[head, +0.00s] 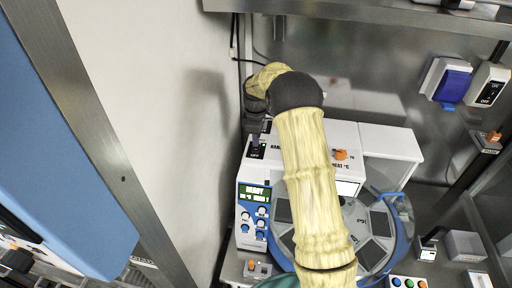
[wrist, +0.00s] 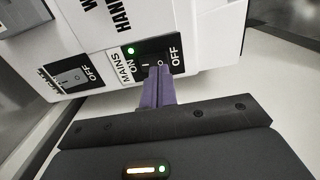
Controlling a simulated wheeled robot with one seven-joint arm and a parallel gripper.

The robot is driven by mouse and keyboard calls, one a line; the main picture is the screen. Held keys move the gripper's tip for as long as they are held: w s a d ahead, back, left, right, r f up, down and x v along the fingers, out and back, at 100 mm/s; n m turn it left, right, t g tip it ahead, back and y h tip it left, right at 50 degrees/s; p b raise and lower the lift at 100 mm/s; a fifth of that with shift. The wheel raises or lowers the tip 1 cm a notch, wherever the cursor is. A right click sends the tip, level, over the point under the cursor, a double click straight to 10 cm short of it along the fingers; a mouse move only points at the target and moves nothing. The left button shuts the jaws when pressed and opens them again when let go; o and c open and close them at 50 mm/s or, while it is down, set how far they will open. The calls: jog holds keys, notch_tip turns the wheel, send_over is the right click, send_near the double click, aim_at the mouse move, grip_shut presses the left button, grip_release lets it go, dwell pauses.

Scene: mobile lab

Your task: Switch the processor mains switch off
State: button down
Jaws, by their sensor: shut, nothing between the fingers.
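The processor (head: 252,190) is a white unit with a lit READY display in the head view. Its mains switch (wrist: 147,67) is a black rocker on a panel marked MAINS, ON and OFF in the wrist view. A green lamp (wrist: 130,50) beside it is lit. My gripper (wrist: 162,72) is shut and empty, its purple fingertips at the OFF side of the rocker. They hide part of it, so I cannot tell contact or the rocker's tilt. In the head view my arm covers much of the processor.
A second black switch (wrist: 72,76) with an OFF label sits left of the mains switch. A blue-rimmed round tray (head: 404,232) lies right of my arm. A blue-covered socket (head: 452,84) and an ON/OFF box (head: 490,86) are on the back wall. A white wall (head: 160,100) stands close at left.

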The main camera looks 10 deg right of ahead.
aim_at(256, 150)
jog(key=shift+f+b, duration=0.7)
jog(key=shift+f, duration=0.6)
dwell(0.8)
jog(key=shift+r, duration=0.15)
jog(key=shift+r+p, duration=2.45)
jog(key=shift+r, duration=0.95)
jog(key=shift+s+f, duration=0.1)
